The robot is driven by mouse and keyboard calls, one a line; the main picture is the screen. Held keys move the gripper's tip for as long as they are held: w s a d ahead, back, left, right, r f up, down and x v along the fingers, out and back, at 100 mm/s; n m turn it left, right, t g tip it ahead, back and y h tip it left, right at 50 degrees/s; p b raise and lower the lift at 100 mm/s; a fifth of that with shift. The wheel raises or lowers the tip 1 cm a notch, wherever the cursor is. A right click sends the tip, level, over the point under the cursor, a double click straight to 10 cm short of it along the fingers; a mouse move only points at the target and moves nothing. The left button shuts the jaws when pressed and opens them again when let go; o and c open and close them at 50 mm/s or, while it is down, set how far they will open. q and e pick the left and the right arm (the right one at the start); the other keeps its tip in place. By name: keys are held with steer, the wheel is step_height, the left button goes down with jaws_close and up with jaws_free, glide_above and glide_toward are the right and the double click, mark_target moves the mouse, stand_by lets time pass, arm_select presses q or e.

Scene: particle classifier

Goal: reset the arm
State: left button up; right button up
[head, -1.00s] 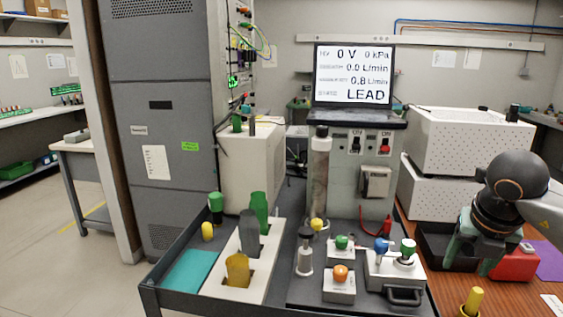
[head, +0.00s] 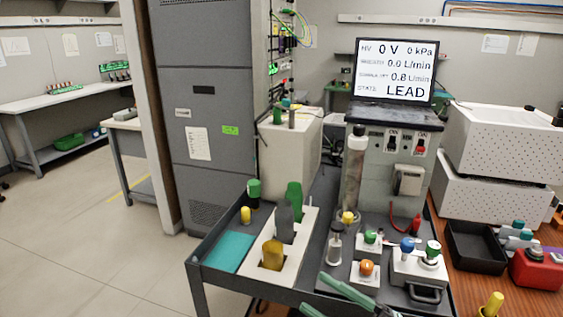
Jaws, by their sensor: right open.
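My right gripper (head: 314,293) shows at the bottom edge of the head view, low in front of the dark cart. Its two green fingers are apart, with nothing seen between them. One finger crosses in front of the cart's front edge, below the block with the orange knob (head: 366,268). The rest of my right arm is out of the picture. My left gripper is not in view.
The dark cart (head: 228,291) carries a white holder (head: 257,275) with coloured pieces, a clear column (head: 353,178) and knobbed blocks. A screen (head: 394,73) reads 0 V and LEAD. A black tray (head: 476,247) and a red box (head: 537,270) lie right. Floor is clear left.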

steer(key=d+f+m+t+h+p, duration=0.2)
steer(key=d+f+m+t+h, duration=0.5)
steer(key=f+m+h, duration=0.75)
steer(key=s+d+f+m+g+h+p, duration=0.2)
steer(key=s+f+m+g, duration=0.5)
steer(key=s+f, duration=0.7)
steer(key=shift+s+d+g, duration=0.25)
steer(key=shift+s+g, duration=0.2)
steer(key=shift+g, duration=0.15)
steer(key=shift+c, duration=0.3)
